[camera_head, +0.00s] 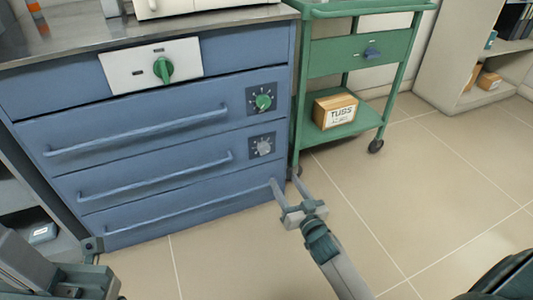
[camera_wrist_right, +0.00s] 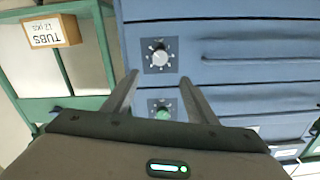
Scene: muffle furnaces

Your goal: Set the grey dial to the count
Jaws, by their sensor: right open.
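The grey dial (camera_head: 262,146) sits on a dark square plate at the right of the blue cabinet's middle drawer. It also shows in the right wrist view (camera_wrist_right: 160,56), ringed by pale marks; its exact setting is too small to read. My right gripper (camera_head: 284,181) is open and empty, below and in front of this dial, apart from it. In the right wrist view its fingers (camera_wrist_right: 158,78) point toward the cabinet, with the grey dial beyond the tips. A cardboard box (camera_head: 335,110) labelled "TUBS" has a smaller second line, seemingly "12 pcs".
A green dial (camera_head: 263,102) sits just above the grey one. A larger green knob (camera_head: 163,69) is on a white panel at upper left. Long drawer handles (camera_head: 137,133) jut from the cabinet. A green trolley (camera_head: 322,60) stands close right. Floor in front is clear.

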